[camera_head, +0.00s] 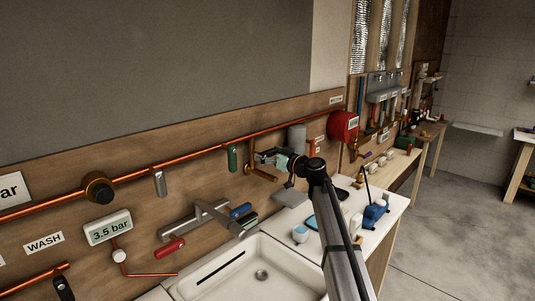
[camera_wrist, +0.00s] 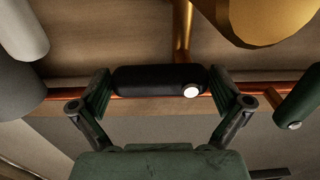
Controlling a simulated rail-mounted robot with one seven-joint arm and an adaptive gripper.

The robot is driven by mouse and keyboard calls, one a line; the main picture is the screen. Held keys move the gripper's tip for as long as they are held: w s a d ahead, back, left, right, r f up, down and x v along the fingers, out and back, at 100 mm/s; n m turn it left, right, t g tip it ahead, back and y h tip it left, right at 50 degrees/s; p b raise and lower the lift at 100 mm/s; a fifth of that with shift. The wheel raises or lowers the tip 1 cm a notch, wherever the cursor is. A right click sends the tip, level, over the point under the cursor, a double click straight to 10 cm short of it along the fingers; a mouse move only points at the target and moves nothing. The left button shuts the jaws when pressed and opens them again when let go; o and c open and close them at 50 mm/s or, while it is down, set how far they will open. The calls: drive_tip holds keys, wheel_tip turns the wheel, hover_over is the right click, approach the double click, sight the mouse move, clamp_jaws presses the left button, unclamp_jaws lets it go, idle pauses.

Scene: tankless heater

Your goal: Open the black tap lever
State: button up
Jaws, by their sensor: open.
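The black tap lever (camera_wrist: 150,78) lies across the wrist view in front of a horizontal copper pipe, with a round white spot near its right end. My gripper (camera_wrist: 160,88) is open, with one green-padded finger by each end of the lever. The left finger looks very close to the lever's end; I cannot tell whether either finger touches it. In the head view my gripper (camera_head: 265,158) is at the wooden board, just right of a green lever (camera_head: 232,158). There it hides most of the black lever.
The green lever also shows in the wrist view (camera_wrist: 301,98), close to my right finger. A brass part (camera_wrist: 270,18) and grey cylinders (camera_wrist: 12,90) are nearby. A red vessel (camera_head: 342,126), sink (camera_head: 245,270) and cluttered counter (camera_head: 385,228) surround the arm.

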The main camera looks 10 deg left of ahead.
drive_tip(key=c, duration=1.5)
